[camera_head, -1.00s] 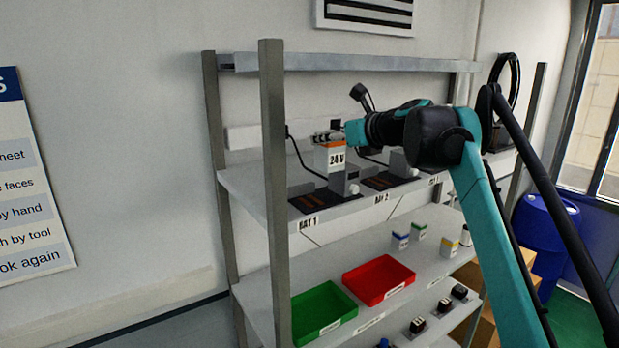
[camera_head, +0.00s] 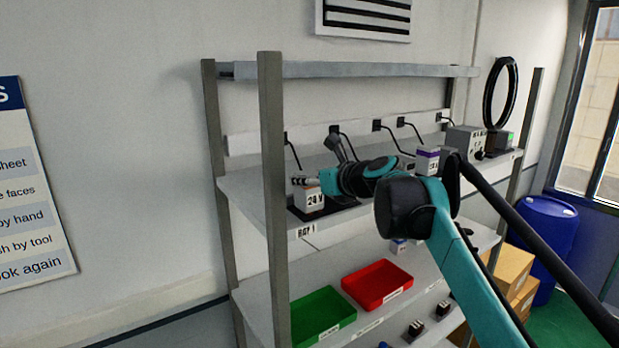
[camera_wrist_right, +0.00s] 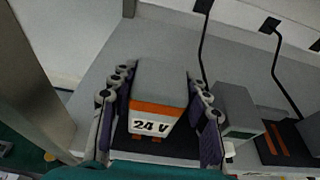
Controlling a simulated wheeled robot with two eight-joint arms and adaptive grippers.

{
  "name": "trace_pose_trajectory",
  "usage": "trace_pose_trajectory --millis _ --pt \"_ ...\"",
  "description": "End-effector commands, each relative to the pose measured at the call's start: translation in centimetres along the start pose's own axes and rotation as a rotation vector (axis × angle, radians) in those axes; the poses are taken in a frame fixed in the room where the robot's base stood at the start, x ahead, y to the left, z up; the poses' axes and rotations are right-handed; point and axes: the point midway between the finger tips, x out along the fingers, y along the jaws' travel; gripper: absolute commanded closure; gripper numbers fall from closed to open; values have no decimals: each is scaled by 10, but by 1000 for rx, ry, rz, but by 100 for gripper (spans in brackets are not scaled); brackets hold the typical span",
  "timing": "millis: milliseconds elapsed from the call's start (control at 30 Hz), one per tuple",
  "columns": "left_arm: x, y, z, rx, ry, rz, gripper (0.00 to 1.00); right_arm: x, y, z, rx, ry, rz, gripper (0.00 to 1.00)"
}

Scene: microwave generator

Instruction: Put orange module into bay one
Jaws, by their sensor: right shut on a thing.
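The orange module (camera_head: 309,200) is a pale block with an orange band and "24 V" on its face; it also shows in the wrist view (camera_wrist_right: 157,103). My right gripper (camera_head: 306,182) is shut on it from above, with one finger on each side in the wrist view. The module is upright over the dark pad of bay one (camera_head: 301,213), above the "BAY 1" label (camera_head: 306,231). I cannot tell whether its underside touches the pad. My left gripper is not in view.
A grey block (camera_wrist_right: 235,112) stands close right of the module, with a cable behind it. A shelf post (camera_head: 272,150) stands left in front. A purple-topped module (camera_head: 427,160) is farther right. Green (camera_head: 322,316) and red (camera_head: 377,285) trays sit on the shelf below.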

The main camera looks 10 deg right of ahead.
Motion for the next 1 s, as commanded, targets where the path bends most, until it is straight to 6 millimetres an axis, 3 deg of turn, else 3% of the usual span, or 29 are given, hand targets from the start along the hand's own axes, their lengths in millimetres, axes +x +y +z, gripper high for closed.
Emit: trace_pose_trajectory --millis 67,100,167,567,1000 --pt "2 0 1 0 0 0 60 1 0 -3 0 0 0 91" --pt "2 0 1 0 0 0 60 1 0 -3 0 0 0 48" --pt "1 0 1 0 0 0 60 1 0 -2 0 0 0 33" --pt "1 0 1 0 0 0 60 -4 0 0 1 0 -1 33" --pt "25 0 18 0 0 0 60 -91 -1 -2 1 0 -3 33"
